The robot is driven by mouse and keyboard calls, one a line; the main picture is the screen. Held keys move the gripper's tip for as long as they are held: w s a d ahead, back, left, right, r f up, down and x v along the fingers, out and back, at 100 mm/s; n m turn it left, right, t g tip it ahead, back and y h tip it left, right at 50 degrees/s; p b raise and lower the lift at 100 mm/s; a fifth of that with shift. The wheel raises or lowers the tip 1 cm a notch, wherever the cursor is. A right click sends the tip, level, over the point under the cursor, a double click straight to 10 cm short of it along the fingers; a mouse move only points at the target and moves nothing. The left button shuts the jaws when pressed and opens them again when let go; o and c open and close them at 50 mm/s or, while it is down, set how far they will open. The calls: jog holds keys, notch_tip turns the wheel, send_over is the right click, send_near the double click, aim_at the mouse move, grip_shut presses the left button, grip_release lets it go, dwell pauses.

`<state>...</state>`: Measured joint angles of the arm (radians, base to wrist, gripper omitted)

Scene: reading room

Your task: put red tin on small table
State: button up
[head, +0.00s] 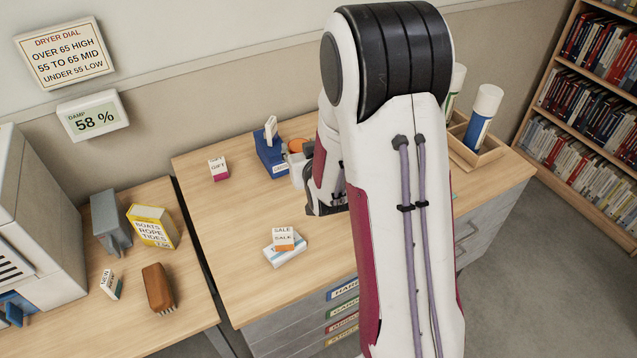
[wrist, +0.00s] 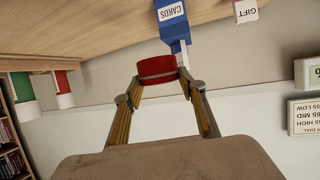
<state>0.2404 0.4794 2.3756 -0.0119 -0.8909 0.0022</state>
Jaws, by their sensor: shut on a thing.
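The red tin (wrist: 157,68) is between the fingertips of my gripper (wrist: 159,78) in the wrist view, and the fingers are shut on it. In the head view an orange-red round top (head: 297,145) shows beside the blue cards box, just left of my arm. My arm hides most of the gripper there. I cannot tell whether the tin touches the tabletop. A smaller wooden table (head: 190,290) stands at the left, apart from the drawer-fronted desk (head: 215,215) by a narrow dark gap.
The blue cards box (head: 270,155) is close to the tin.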

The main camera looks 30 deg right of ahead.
jog(key=s+d+f+m+h, duration=0.2)
jog(key=d+f, duration=0.1)
jog(key=d, duration=0.8)
jog(key=shift+s+d, duration=0.15)
jog(key=shift+d, duration=0.1)
jog(key=shift+f+g, duration=0.2)
jog(key=shift+g, duration=0.1)
jog(key=shift+f, duration=2.8)
jog(key=shift+f, duration=2.1)
jog(key=shift+f, duration=0.1)
